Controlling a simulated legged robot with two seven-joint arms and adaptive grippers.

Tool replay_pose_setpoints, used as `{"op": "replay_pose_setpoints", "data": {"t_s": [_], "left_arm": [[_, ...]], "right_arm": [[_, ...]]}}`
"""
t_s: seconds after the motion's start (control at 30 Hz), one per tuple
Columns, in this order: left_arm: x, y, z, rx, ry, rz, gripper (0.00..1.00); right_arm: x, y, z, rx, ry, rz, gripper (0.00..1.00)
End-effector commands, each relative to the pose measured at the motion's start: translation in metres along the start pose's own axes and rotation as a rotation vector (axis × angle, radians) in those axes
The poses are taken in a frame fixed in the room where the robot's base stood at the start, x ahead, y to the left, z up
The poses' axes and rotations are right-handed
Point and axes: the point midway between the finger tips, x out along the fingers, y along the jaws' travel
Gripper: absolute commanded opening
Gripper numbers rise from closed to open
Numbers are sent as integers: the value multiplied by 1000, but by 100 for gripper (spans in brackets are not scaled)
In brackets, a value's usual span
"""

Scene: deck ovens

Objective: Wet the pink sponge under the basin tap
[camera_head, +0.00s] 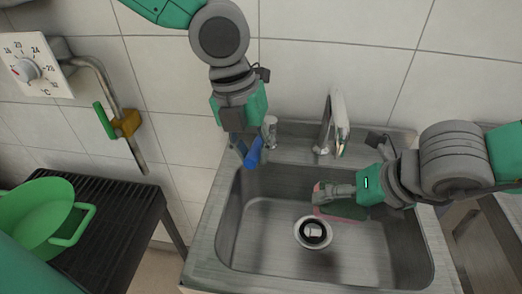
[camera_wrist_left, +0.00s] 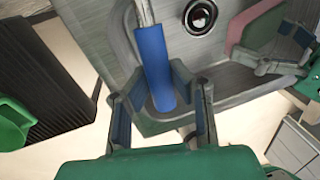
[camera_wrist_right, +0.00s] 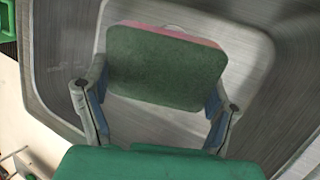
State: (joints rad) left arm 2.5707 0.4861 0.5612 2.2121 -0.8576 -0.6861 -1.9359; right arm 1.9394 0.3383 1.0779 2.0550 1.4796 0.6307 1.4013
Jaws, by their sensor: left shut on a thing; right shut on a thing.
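The sponge (camera_head: 347,210) is pink with a dark green scouring side. My right gripper (camera_head: 338,192) is shut on it and holds it inside the basin, below and in front of the tap (camera_head: 336,122). In the right wrist view the green face of the sponge (camera_wrist_right: 165,68) fills the space between the fingers, with a pink edge along the top. My left gripper (camera_head: 245,145) is shut on the blue tap handle (camera_head: 254,154) at the basin's back left; this handle also shows between the fingers in the left wrist view (camera_wrist_left: 154,65). No water stream is visible.
The steel basin (camera_head: 228,215) has a round drain (camera_head: 313,232) in its floor, otherwise bare. A dark slatted rack (camera_head: 110,215) with a green pot (camera_head: 40,215) stands at left. A temperature dial (camera_head: 27,69) and a pipe with a green-handled valve (camera_head: 104,120) are on the wall.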

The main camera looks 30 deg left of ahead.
Motion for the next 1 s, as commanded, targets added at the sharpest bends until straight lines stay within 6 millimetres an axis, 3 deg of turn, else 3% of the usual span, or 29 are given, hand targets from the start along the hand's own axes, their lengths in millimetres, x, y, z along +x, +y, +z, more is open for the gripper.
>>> {"op": "replay_pose_setpoints", "data": {"t_s": [0.4,0.43,0.47,0.5,0.83,1.0], "left_arm": [[-2,7,0,61,10,0,0],[-2,7,0,61,10,0,26],[-2,7,0,60,10,0,37],[-2,7,0,60,10,0,40],[-4,7,1,60,10,-1,40],[-26,7,2,58,6,-4,40]], "right_arm": [[0,0,0,0,0,0,33],[0,0,0,0,0,0,33],[0,0,0,0,0,0,33],[0,0,0,0,0,0,33],[0,0,0,0,0,0,33],[0,0,0,0,0,0,33]]}}
